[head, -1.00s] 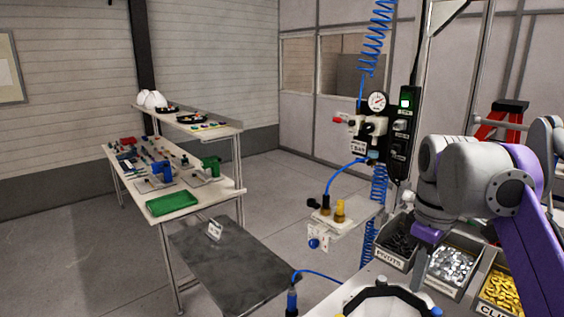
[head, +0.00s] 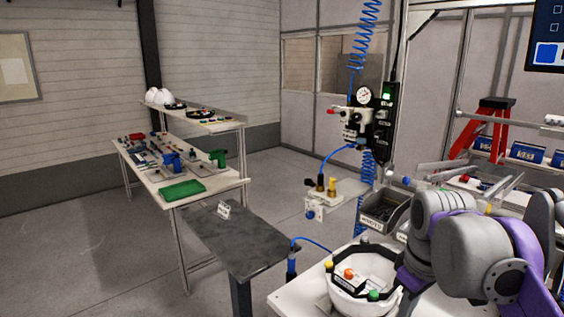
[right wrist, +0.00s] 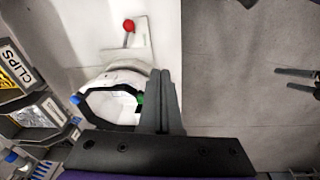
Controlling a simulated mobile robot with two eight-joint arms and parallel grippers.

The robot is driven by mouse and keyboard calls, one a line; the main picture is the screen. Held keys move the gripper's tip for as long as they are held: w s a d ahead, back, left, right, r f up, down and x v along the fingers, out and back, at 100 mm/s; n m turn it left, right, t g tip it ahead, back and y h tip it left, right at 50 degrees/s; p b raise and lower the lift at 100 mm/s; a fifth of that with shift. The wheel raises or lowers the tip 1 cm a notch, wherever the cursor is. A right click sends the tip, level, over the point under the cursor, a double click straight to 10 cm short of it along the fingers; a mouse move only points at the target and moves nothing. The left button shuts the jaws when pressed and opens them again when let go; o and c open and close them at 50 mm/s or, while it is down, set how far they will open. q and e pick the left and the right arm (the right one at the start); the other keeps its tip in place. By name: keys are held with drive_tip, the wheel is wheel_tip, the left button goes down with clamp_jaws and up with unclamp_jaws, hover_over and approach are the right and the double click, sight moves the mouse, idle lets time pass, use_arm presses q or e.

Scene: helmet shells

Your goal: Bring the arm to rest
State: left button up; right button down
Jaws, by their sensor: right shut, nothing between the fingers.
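My right arm (head: 480,250) is folded at the lower right of the head view, beside the white table; its gripper is hidden there. In the right wrist view my right gripper (right wrist: 161,75) has its fingers together, with nothing between them. The fingers overlap the right side of a white helmet shell (right wrist: 105,78) with a dark rim; I cannot tell how far above it they are. The shell also shows in the head view (head: 345,303). Two dark fingers, seemingly my left gripper (right wrist: 297,80), stand apart at the right edge of the wrist view.
Part bins (head: 385,210) stand behind the right arm, and a clips bin (right wrist: 18,72) is at the wrist view's left. A dark grey table (head: 235,240) is left of the white table (head: 290,300). A workbench (head: 165,200) stands farther back. Open floor lies between.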

drive_tip(key=s+a+f+m+t, duration=0.2)
drive_tip(key=s+f, duration=0.4)
drive_tip(key=f, duration=0.6)
drive_tip(key=s+a+f+m+t, duration=0.2)
drive_tip(key=s+f+m, duration=0.2)
drive_tip(key=f, duration=0.8)
drive_tip(key=shift+s+a, duration=0.4)
drive_tip(key=shift+s, duration=0.8)
